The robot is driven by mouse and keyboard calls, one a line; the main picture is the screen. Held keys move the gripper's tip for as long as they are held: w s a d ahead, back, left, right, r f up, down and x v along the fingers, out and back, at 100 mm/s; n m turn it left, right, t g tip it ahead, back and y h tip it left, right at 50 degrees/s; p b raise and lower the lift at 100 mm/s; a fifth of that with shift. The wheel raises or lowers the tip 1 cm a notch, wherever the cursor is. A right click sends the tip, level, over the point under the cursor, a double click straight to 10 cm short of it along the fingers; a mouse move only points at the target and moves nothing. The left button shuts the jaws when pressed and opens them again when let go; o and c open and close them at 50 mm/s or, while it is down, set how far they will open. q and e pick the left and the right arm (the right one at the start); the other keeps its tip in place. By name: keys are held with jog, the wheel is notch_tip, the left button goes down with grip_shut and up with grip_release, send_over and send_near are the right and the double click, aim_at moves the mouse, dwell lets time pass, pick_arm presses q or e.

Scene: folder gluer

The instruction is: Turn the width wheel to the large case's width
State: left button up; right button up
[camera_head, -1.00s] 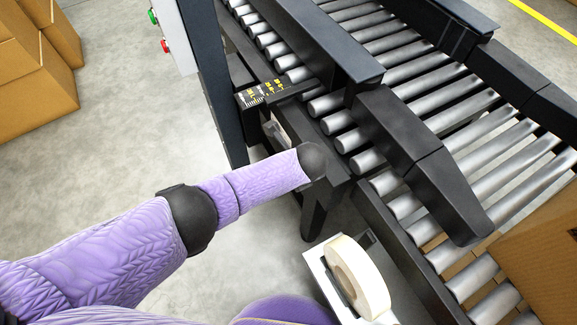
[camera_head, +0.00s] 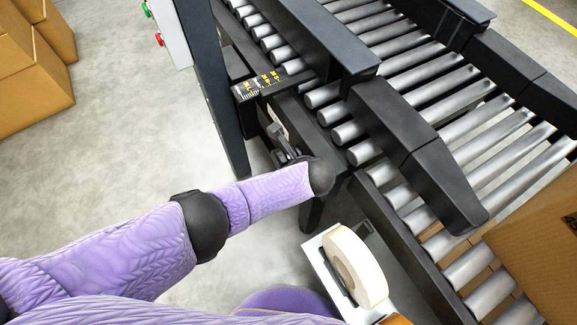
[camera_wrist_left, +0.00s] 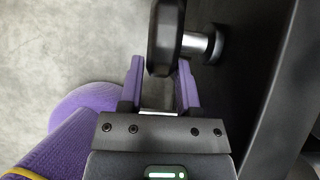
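The width wheel (camera_wrist_left: 166,38) shows in the left wrist view as a dark, thick rim seen nearly edge-on, with a silver shaft (camera_wrist_left: 196,43) running right to a dark hub. My left gripper (camera_wrist_left: 160,72) is open, with one purple finger on each side of the rim's near edge; I cannot tell whether either finger touches it. In the head view, dark parts (camera_head: 283,143) show beside the frame above my left wrist, and I cannot tell wheel from gripper there. The width scale (camera_head: 262,85) has yellow and white marks too small to read. My right gripper is out of view.
The roller conveyor (camera_head: 480,150) with black guide bars fills the right. A tape roll (camera_head: 355,267) sits on a white holder below my wrist. A cardboard box (camera_head: 540,255) stands at the lower right, more boxes (camera_head: 35,80) at the far left.

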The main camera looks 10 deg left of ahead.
pick_arm(q)
jog(key=o, duration=0.3)
jog(key=shift+o, duration=0.2)
jog(key=p+v, duration=0.7)
jog(key=v, duration=0.3)
jog(key=shift+p, duration=0.3)
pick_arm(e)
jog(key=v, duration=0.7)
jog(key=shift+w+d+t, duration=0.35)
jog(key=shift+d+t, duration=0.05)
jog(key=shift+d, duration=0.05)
pick_arm(q)
jog(key=shift+f, duration=0.1)
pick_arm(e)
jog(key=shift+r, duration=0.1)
